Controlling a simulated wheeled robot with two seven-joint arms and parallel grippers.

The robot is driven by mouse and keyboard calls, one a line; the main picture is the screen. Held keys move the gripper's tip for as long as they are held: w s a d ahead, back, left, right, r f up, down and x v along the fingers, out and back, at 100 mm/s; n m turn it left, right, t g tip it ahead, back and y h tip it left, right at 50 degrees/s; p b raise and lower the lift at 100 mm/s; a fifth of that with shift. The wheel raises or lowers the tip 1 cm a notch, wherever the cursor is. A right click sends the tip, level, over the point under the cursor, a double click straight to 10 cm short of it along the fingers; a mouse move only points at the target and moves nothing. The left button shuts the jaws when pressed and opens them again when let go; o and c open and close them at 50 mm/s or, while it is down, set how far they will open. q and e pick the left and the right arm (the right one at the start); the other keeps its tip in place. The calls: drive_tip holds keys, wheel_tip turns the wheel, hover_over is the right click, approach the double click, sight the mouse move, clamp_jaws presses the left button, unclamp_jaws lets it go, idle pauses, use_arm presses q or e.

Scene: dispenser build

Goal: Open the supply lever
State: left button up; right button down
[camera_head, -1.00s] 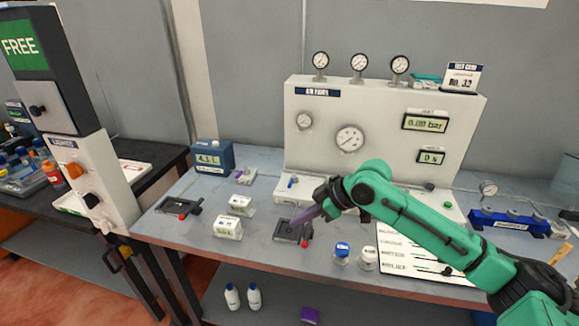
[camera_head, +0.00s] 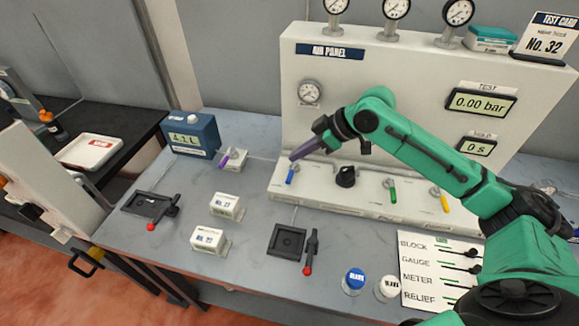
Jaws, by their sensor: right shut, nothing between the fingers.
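The air panel (camera_head: 420,90) is a white upright block with a low white base. Along the base stand a blue lever (camera_head: 290,176), a black knob (camera_head: 345,177), a green lever (camera_head: 392,193) and a yellow lever (camera_head: 444,202). No readable label shows which one is the supply lever. My right gripper (camera_head: 294,157) has purple fingers, shut and empty. Its tips are just above the blue lever in the picture; I cannot tell whether they touch. My green right arm comes in from the right and hides part of the panel front. My left gripper is out of view.
A blue meter box (camera_head: 193,133) and a small white block with a purple lever (camera_head: 232,159) stand at the left. Black fixtures with red-tipped handles (camera_head: 288,241), white numbered blocks (camera_head: 227,205) and two capped bottles (camera_head: 353,280) occupy the front.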

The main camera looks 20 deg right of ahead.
drive_tip(key=p, duration=0.2)
hover_over(289, 176)
drive_tip(key=w+a, duration=0.1)
wheel_tip(289, 176, down, 4)
drive_tip(key=shift+a+f, duration=0.1)
drive_tip(key=shift+f, duration=0.1)
drive_tip(key=p+x, duration=0.1)
drive_tip(key=x, duration=0.2)
drive_tip(key=shift+w+a+f, duration=0.1)
drive_tip(key=shift+a+f, duration=0.1)
drive_tip(key=shift+a, duration=0.1)
drive_tip(key=d+p, duration=0.1)
drive_tip(key=s+d+f+p, duration=0.1)
drive_tip(key=shift+s+d+f, duration=0.1)
drive_tip(key=shift+s+d, duration=0.2)
drive_tip(key=shift+d, duration=0.1)
drive_tip(key=shift+s+d+f, duration=0.1)
drive_tip(key=shift+s+d, duration=0.2)
drive_tip(key=shift+d, duration=0.05)
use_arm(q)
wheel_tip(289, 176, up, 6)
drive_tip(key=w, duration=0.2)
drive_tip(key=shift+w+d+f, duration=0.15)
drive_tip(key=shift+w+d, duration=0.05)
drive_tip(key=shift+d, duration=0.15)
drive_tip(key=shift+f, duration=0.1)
use_arm(e)
drive_tip(key=shift+w+a+f, duration=0.1)
drive_tip(key=shift+w+a, duration=0.05)
drive_tip(key=shift+a, duration=0.05)
